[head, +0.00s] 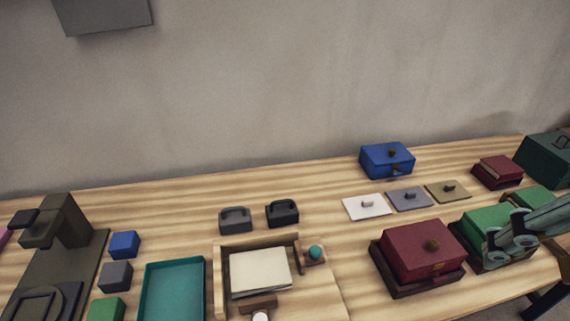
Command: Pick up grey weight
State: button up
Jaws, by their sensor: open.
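The grey weight (235,220) is a small dark grey block with a loop handle on top. It stands upright on the wooden table behind the open wooden box, in the middle of the head view. A similar, darker black weight (282,213) stands just to its right, apart from it. My gripper (497,255) is at the far right, over or beside the green box, well away from both weights. It is open, and I see nothing held in it. Its fingertips are small in this view.
A wooden box (219,270) holding a pale pad is in front of the weights. A teal tray (147,290) and cubes (115,276) are at left.

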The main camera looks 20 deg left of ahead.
jog(key=w+a+f+n+g+y+p, duration=0.1)
jog(key=w+a+n+p, duration=0.15)
jog(key=w+a, duration=0.5)
jog(key=w+a+n+p, duration=0.1)
jog(key=w+a+n, duration=0.25)
jog(key=w, duration=0.75)
jog(key=w+a+f+n+g+y+p, duration=0.1)
jog(key=w+a+n+p, duration=0.1)
jog(key=w+a, duration=0.6)
jog(key=s+a+f+n, duration=0.1)
jog(key=a+f+n, duration=0.4)
jog(key=a, duration=0.7)
jog(key=s+a+f+n+g+h+p, duration=0.1)
jog(key=s+a+f+n, duration=0.1)
jog(key=a+f+n, duration=0.3)
jog(key=s+a+f+n+h+p, duration=0.1)
jog(key=a+f+n, duration=0.4)
jog(key=a+f, duration=0.6)
jog(key=shift+s+a+f+g, duration=0.1)
jog(key=shift+s+a, duration=0.15)
jog(key=shift+a, duration=1.35)
jog(key=shift+s+a+f+g, duration=0.1)
jog(key=shift+s+a, duration=0.15)
jog(key=shift+a, duration=1.4)
jog(key=shift+s+a+f+g, duration=0.1)
jog(key=shift+s+a, duration=0.15)
jog(key=shift+a, duration=1.35)
jog(key=shift+s+a+f+n, duration=0.35)
jog(key=shift+a+f+n, duration=0.05)
jog(key=shift+a, duration=0.05)
